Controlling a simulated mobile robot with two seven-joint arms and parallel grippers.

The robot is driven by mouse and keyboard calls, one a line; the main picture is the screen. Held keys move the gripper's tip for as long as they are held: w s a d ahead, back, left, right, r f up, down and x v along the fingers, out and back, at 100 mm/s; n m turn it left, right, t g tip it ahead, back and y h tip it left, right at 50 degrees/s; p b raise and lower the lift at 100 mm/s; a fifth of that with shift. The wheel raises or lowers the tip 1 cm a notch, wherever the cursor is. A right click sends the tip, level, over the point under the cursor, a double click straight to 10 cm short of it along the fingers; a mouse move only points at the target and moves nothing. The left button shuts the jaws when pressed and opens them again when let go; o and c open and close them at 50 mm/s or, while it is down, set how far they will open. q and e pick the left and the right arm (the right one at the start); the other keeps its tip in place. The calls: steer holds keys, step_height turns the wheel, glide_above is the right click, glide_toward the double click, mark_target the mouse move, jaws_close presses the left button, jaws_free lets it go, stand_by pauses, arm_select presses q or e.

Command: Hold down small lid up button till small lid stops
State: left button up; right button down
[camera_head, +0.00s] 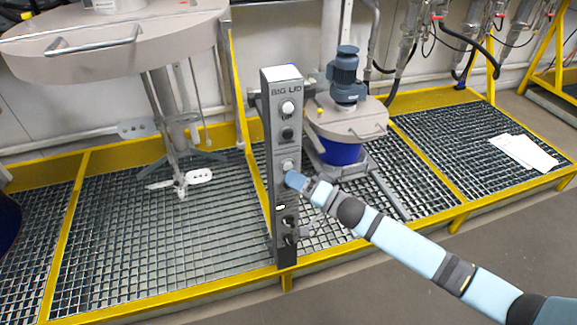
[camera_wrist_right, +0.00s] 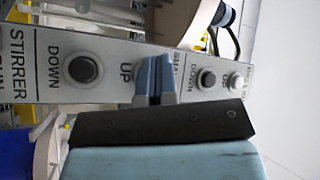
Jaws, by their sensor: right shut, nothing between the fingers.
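The grey control panel (camera_head: 271,180) stands upright, with "BIG LID" at its top. In the right wrist view, the panel (camera_wrist_right: 110,90) appears sideways. My right gripper (camera_head: 289,176) is shut and empty, at the panel's middle group of buttons. In the wrist view its blue fingertips (camera_wrist_right: 155,62) cover most of the small lid up button beside the "UP" label. I cannot tell whether they touch or press it. A pale button (camera_head: 288,163) shows just above the fingertips. The black small lid down button (camera_wrist_right: 83,69) is uncovered. The small lid (camera_head: 350,126), with a blue motor (camera_head: 345,72), is over a blue drum (camera_head: 340,153). My left gripper is out of view.
The big lid (camera_head: 110,40) with its agitator (camera_head: 180,150) is raised at left. Yellow-edged metal grating (camera_head: 130,260) surrounds the panel. White papers (camera_head: 523,152) lie on the grating at right. Open grey floor (camera_head: 500,225) lies in front.

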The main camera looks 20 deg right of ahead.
steer(key=shift+w, duration=0.35)
